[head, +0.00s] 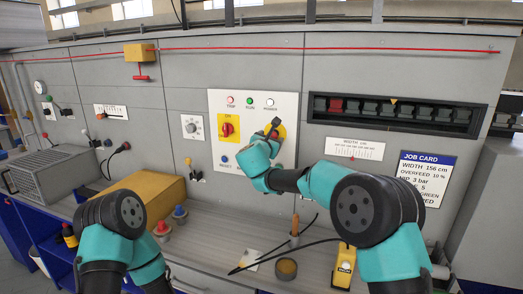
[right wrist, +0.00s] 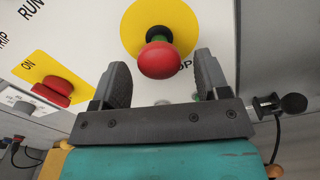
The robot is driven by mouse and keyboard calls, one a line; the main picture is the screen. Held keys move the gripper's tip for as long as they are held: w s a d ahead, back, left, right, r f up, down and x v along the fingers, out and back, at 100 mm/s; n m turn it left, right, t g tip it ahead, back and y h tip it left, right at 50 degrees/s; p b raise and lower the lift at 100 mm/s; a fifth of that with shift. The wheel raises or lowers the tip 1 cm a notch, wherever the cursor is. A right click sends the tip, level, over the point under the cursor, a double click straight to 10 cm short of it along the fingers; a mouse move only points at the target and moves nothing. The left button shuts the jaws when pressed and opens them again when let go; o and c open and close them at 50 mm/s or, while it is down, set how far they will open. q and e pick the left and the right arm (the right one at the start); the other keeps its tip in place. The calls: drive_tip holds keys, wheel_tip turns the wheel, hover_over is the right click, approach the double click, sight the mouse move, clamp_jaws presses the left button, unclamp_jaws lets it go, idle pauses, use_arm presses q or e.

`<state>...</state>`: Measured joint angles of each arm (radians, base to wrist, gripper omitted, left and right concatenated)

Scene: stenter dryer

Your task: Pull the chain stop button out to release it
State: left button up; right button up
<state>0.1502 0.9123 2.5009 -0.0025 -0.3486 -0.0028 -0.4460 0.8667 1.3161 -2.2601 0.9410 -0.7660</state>
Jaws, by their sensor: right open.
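The chain stop button (right wrist: 160,61) is a red mushroom head in the right wrist view, with a green band and a black collar behind it. It stands out from a yellow disc (right wrist: 140,28); a partly hidden label ends in "OP". My right gripper (right wrist: 162,76) is open, one finger on each side of the red head, with gaps visible on both sides. In the head view my right gripper (head: 272,130) is at the panel's right part, over the yellow disc (head: 282,131), and hides most of the button. My left arm is at the lower left; its gripper does not show.
The white panel (head: 220,103) also carries a red switch on a yellow plate (head: 228,128), lamps above and a blue reset button (head: 225,158). A red pull cord (head: 380,50) runs above. A yellow box (head: 130,196) and a yellow pendant (head: 343,268) are on the bench below.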

drive_tip(key=v, duration=1.7)
drive_tip(key=shift+d, duration=0.1)
